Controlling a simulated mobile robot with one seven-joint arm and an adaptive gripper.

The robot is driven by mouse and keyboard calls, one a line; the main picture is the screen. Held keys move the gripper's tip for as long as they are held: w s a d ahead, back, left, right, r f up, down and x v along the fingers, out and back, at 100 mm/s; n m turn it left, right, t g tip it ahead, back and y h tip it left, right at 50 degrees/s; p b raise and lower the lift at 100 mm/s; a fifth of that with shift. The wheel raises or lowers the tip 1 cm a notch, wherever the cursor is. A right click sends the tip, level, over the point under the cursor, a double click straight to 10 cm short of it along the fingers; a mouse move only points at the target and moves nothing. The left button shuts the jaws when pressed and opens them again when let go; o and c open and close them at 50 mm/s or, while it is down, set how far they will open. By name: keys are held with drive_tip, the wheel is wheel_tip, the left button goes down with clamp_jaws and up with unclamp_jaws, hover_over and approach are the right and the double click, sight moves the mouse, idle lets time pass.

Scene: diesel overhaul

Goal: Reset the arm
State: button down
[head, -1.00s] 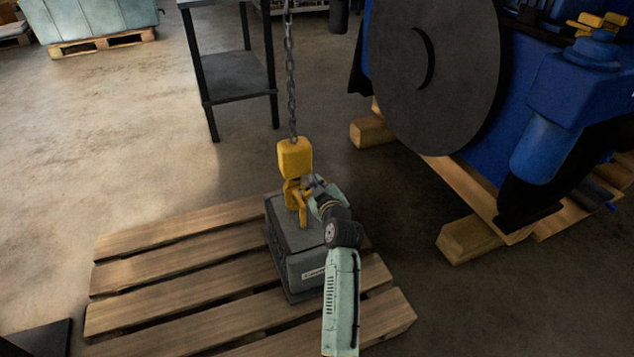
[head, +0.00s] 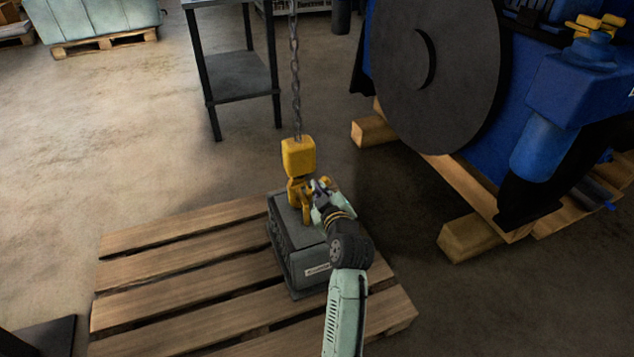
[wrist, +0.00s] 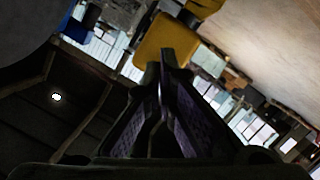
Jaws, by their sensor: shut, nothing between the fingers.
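My gripper (head: 319,187) is at the end of my pale green and black arm, just right of the yellow hoist hook (head: 296,190). In the wrist view its fingers (wrist: 167,58) are closed together with nothing between them. The yellow hook block (head: 298,157) hangs on a chain above a dark grey block with a small label (head: 292,262). The hook block also shows in the wrist view (wrist: 166,38), beyond the fingertips. My arm hides part of the grey block. Whether my gripper touches the hook, I cannot tell.
The grey block stands on a wooden pallet (head: 165,272). The chain (head: 296,85) rises above it. A blue engine with a large dark disc (head: 437,75) stands on timbers at the right. A dark metal table (head: 240,78) stands behind. Floor is free at the left.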

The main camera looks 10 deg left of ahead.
drive_tip(key=shift+s+d+r, duration=0.1)
drive_tip(key=shift+s+d, duration=0.15)
drive_tip(key=shift+s, duration=0.3)
